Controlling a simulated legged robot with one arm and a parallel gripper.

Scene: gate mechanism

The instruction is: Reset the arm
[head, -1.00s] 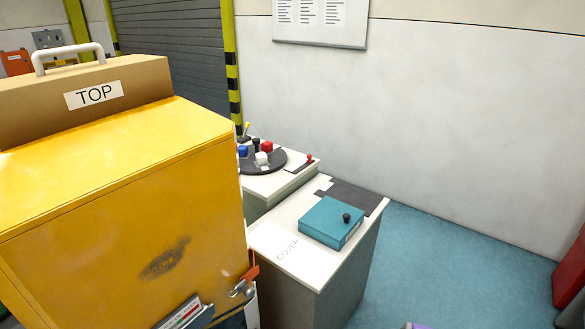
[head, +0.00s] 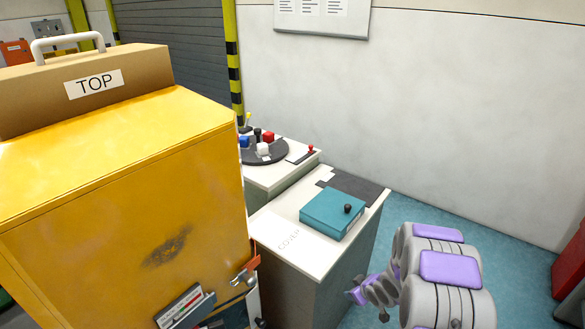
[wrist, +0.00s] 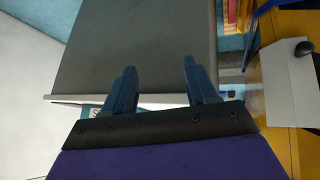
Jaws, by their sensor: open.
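My gripper (wrist: 158,85) is open and empty in the wrist view, its two dark blue fingers apart in front of a grey surface. In the head view my grey and purple arm is at the lower right, beside the white cabinet; its gripper end points left and is too small to read there.
A yellow cabinet (head: 120,200) with a box marked TOP (head: 90,85) fills the left. A dark round plate (head: 265,152) bears several coloured pieces.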

